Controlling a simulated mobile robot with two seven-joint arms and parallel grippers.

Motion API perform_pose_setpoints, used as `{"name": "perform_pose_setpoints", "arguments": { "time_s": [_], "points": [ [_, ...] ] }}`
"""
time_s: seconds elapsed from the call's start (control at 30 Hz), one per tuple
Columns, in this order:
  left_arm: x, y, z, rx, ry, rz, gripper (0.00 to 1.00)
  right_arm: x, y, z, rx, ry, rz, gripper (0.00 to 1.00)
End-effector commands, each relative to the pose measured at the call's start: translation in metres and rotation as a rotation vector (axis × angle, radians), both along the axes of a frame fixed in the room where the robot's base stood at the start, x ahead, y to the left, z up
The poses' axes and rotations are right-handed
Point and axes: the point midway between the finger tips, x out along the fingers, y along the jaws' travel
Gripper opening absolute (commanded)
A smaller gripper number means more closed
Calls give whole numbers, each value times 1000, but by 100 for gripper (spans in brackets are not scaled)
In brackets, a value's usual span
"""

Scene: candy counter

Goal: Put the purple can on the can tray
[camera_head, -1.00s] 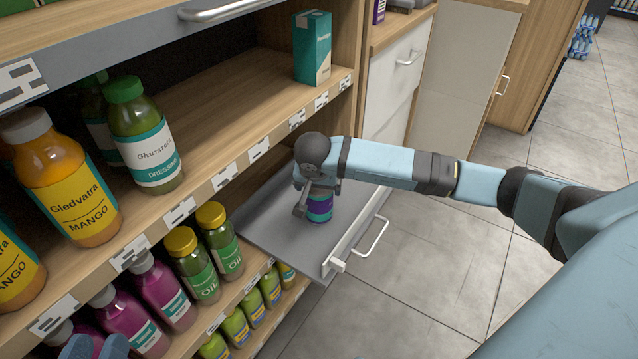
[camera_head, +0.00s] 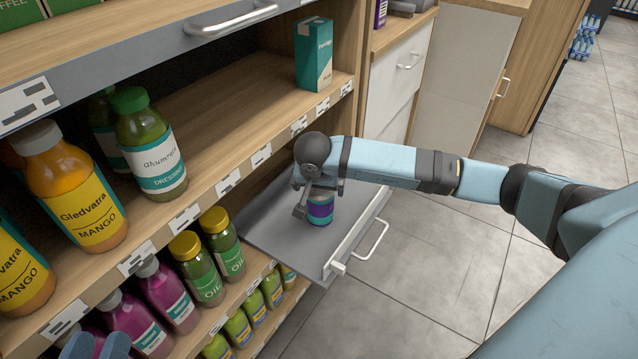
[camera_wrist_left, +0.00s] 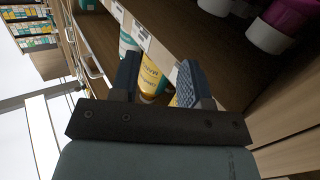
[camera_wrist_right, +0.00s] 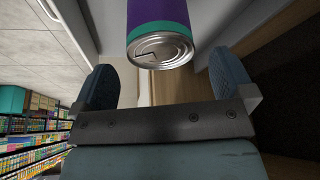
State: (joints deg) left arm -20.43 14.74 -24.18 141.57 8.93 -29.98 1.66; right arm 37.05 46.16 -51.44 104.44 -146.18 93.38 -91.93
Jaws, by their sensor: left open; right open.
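The purple can (camera_head: 320,208) has a teal band and a silver lid. It stands upright on the grey pull-out tray (camera_head: 275,226) in the head view. My right gripper (camera_head: 312,200) is at the can, partly in front of it. In the right wrist view the can (camera_wrist_right: 160,30) shows its lid end just beyond and between the open fingers of my right gripper (camera_wrist_right: 170,85), apart from both. My left gripper (camera_head: 95,346) is at the bottom left edge of the head view. In the left wrist view my left gripper (camera_wrist_left: 160,80) is open and empty.
Shelves with orange mango bottles (camera_head: 75,195), a dressing bottle (camera_head: 150,145), oil bottles (camera_head: 222,245) and purple bottles (camera_head: 168,292) line the left. A teal carton (camera_head: 314,53) stands on the upper shelf. The tray has a white front edge and handle (camera_head: 373,240). Floor at right is clear.

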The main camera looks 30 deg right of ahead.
Motion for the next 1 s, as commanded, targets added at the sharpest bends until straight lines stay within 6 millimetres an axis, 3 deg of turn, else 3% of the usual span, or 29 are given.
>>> {"name": "perform_pose_setpoints", "arguments": {
  "time_s": [0.27,0.4,0.7,1.0],
  "points": [
    [-10,-4,-11,-115,19,28,43,0,0,0,1,-1,0,100],
    [-10,-3,12,-151,-30,42,43,-7,8,36,0,-5,2,100],
    [-12,0,42,-199,-124,66,43,-27,28,99,1,-4,2,100],
    [-14,2,54,-219,-168,75,43,-37,36,127,-1,-2,-1,100]
  ]
}}
